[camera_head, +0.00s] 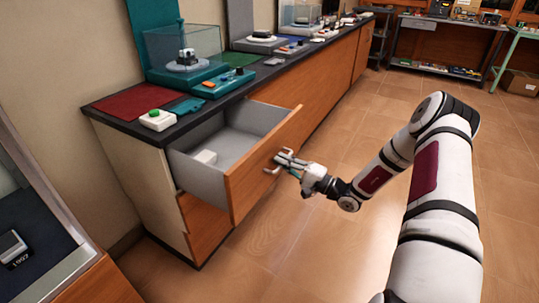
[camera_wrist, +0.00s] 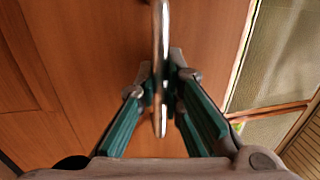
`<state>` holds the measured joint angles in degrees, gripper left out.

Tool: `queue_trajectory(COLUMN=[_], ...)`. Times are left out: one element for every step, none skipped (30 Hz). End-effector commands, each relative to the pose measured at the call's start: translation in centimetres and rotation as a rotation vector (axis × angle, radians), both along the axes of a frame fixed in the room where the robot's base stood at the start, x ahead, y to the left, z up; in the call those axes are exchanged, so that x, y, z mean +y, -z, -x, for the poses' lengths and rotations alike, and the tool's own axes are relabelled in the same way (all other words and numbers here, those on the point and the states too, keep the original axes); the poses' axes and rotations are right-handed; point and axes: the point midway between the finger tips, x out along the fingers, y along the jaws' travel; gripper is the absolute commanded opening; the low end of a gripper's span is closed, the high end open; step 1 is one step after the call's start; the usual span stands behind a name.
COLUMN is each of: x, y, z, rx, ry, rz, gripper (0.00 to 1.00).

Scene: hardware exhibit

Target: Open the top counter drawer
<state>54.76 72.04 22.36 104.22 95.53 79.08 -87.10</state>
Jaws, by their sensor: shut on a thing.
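My gripper (camera_head: 287,165) is at the drawer's wooden front, shut on the metal handle (camera_head: 271,170). In the wrist view the handle (camera_wrist: 161,35) runs upright between the green-padded fingers of my gripper (camera_wrist: 163,95). The wooden drawer front (camera_wrist: 95,55) lies behind it.
The dark countertop (camera_head: 130,127) carries a white box with a green button (camera_head: 158,119), a red mat (camera_head: 133,101) and glass display cases (camera_head: 183,50). A lower drawer (camera_head: 203,225) is below. Tiled floor (camera_head: 290,245) is clear. Another display case (camera_head: 40,225) stands at the left.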

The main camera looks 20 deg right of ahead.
Motion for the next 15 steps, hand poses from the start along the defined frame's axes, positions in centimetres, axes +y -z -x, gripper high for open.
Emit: queue_trajectory(x=[-0.39,-0.53,-0.69,-0.80,-0.87,-0.96,-1.00,-1.03,-1.05,-1.06,-1.06,-1.06,-1.07,-1.07,-1.06], y=[0.07,0.07,0.07,0.07,0.07,0.08,0.09,0.09,0.10,0.10,0.12,0.12,0.13,0.12,0.13], z=[0.42,0.59,0.80,0.93,1.03,1.15,1.20,1.25,1.29,1.31,1.31,1.31,1.31,1.30,1.30], rx=[0.003,0.003,0.003,0.002,0.002,0.002,0.002,0.002,0.002,0.003,0.002,0.002,0.002,0.002,0.002], ry=[0.003,0.003,0.003,0.003,0.003,0.003,0.003,0.002,0.002,0.002,0.002,0.002,0.002,0.002,0.002], rz=[0.001,0.001,0.001,0.001,0.001,0.001,0.001,0.001,0.001,0.001,0.002,0.002,0.002,0.002,0.002], gripper=[0.00,0.00,0.00,0.00,0.00,0.00,0.00,0.00,0.00,0.00,0.00,0.00,0.00,0.00,0.00])
